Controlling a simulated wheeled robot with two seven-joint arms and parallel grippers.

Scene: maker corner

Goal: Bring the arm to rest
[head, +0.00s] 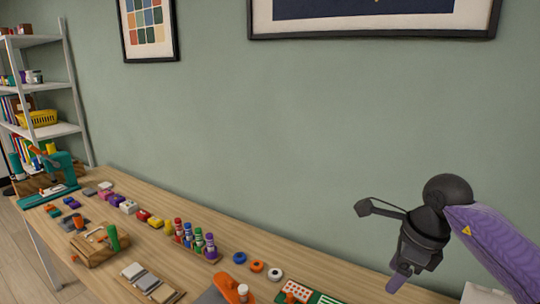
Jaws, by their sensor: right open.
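My right gripper (402,274) is at the lower right, at the end of my purple forearm and black wrist. It hangs in front of the green wall, over the right part of the wooden table (340,280). It is open, and I see nothing held in it. Its fingers are small and partly hidden by the dark gripper body. My left gripper is not in view.
A teal machine (58,178) stands at the far left end, near a shelf unit (52,131).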

